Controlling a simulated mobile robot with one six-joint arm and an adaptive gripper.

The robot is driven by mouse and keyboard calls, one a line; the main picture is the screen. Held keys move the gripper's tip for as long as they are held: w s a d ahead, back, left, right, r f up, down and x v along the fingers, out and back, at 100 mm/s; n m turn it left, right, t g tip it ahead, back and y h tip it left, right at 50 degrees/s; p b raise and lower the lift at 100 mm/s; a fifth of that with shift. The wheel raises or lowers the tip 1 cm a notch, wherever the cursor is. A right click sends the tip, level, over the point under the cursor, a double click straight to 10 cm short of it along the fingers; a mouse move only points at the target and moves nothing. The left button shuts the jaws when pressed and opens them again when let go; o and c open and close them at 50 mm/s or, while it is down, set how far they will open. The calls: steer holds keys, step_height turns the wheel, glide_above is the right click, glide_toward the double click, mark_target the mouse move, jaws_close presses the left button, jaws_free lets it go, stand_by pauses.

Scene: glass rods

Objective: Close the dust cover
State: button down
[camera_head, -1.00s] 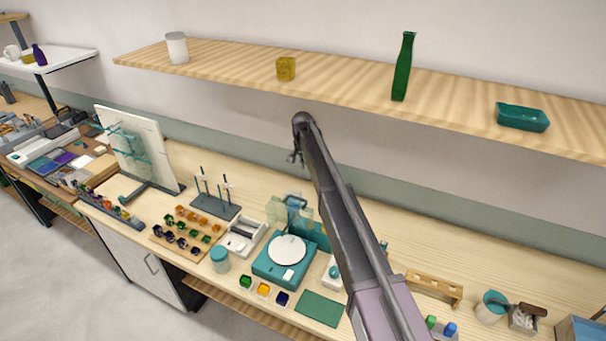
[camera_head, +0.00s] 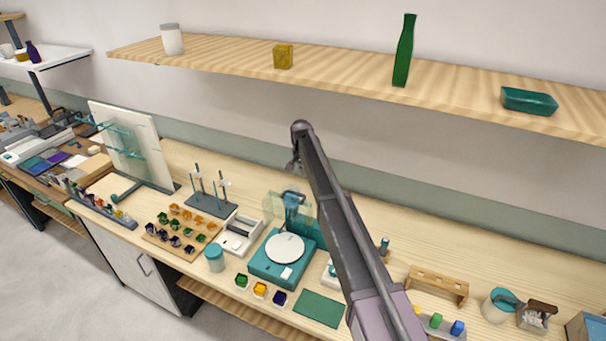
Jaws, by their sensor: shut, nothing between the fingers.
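The dust cover (camera_head: 274,207) is a see-through teal panel. It stands raised behind a teal device (camera_head: 258,268) with a round white plate (camera_head: 285,247), which is uncovered. My gripper (camera_head: 293,168) is small and dark at the far end of my arm, partly hidden by the arm. It is shut and empty, in the picture just above the raised cover. I cannot tell whether it touches the cover.
A wooden shelf (camera_head: 345,80) with a green bottle (camera_head: 404,52) runs above the counter. A rod stand (camera_head: 211,204) and a white tray (camera_head: 238,236) are left of the device.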

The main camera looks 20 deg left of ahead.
steer(key=shift+s+a+f+b, duration=0.15)
steer(key=shift+s+f+b, duration=1.5)
steer(key=shift+s+f, duration=0.25)
steer(key=shift+w, duration=0.1)
steer(key=shift+d, duration=0.2)
steer(key=shift+d, duration=0.1)
